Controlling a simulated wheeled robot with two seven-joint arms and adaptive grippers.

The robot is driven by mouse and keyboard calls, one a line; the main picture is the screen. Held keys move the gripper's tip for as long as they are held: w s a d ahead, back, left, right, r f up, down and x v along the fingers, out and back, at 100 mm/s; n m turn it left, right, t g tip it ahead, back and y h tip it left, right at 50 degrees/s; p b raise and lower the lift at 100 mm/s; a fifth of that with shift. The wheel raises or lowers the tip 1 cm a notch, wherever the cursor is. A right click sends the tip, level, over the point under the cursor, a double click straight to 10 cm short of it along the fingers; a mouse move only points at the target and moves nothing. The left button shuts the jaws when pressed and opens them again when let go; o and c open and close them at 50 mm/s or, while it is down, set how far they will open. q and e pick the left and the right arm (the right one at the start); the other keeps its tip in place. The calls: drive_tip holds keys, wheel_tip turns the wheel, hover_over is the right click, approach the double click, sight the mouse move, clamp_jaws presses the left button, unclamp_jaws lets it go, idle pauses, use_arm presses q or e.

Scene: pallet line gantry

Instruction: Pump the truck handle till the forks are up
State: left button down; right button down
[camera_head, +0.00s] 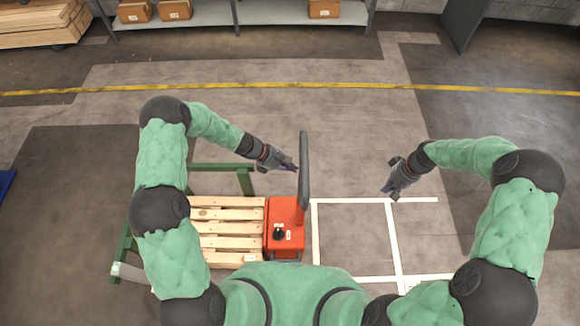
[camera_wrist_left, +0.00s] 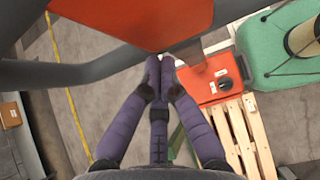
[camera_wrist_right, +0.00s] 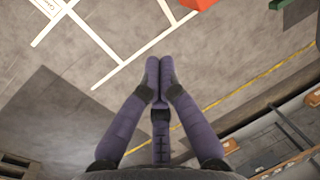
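The pallet truck has a red body (camera_head: 285,213) with a black knob on top. Its grey handle (camera_head: 304,165) stands up from the body; the left wrist view shows the handle as a dark bar (camera_wrist_left: 110,65) below an orange-red panel. The wooden pallet (camera_head: 228,215) lies left of the body and hides the forks. My left gripper (camera_head: 291,167) is just left of the handle; in its wrist view (camera_wrist_left: 160,66) the fingertips are together, overlapping the bar's edge, with nothing seen between them. My right gripper (camera_head: 388,190) is shut and empty, well right of the handle.
A green frame (camera_head: 215,167) stands around the pallet's far and left sides. White floor lines (camera_head: 350,201) mark the clear floor right of the truck. A yellow line (camera_head: 330,85) crosses behind, and a shelf with cardboard boxes (camera_head: 323,9) stands at the back.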

use_arm(q)
drive_tip(key=shift+w+d+r, duration=0.1)
drive_tip(key=shift+d, duration=1.6)
use_arm(e)
drive_tip(key=c, duration=1.9)
unclamp_jaws()
drive_tip(key=o, duration=1.2)
drive_tip(key=shift+c, duration=0.2)
use_arm(q)
drive_tip(key=shift+a, duration=0.1)
